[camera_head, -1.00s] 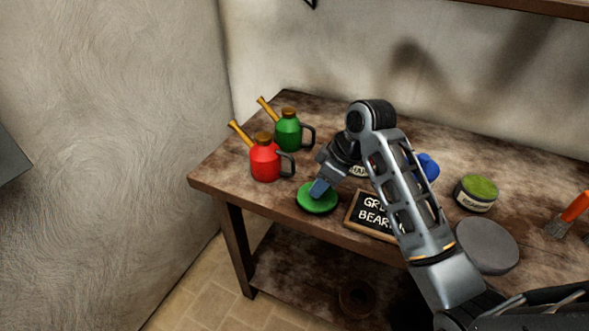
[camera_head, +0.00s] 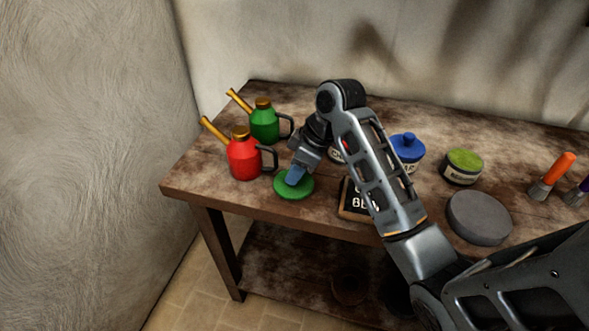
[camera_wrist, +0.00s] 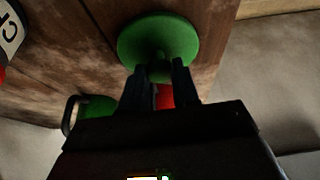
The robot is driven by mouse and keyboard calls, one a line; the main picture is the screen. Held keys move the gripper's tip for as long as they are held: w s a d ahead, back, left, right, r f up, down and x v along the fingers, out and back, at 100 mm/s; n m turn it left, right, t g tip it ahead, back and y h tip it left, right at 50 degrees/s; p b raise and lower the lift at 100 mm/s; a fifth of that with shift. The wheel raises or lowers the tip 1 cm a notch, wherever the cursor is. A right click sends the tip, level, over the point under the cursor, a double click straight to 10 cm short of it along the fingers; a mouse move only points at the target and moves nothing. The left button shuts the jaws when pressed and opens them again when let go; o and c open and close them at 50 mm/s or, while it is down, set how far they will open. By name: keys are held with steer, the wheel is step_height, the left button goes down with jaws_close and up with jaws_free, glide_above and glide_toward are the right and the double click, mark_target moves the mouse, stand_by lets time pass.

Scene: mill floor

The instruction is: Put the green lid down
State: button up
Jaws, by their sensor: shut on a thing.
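The green lid (camera_head: 299,191) is a round disc at the front left of the wooden table (camera_head: 190,186), just right of the red oil can. My gripper (camera_head: 293,178) is over the lid and shut on its knob. In the wrist view the lid (camera_wrist: 160,32) lies just past my fingertips (camera_wrist: 161,68), with the knob between them. The lid is close to the tabletop; I cannot tell whether it touches. My fingers partly hide its middle.
A red oil can (camera_head: 243,160) and a green oil can (camera_head: 264,125) stand left of the lid. A chalkboard sign (camera_head: 352,208), partly behind my arm, is to the right.

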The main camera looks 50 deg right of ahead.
steer(key=shift+f, duration=0.1)
steer(key=shift+f, duration=0.15)
steer(key=o, duration=1)
steer(key=shift+o, duration=0.2)
steer(key=p+v, duration=0.4)
steer(key=v, duration=0.8)
steer(key=shift+r+p, duration=0.25)
steer(key=shift+p, duration=0.05)
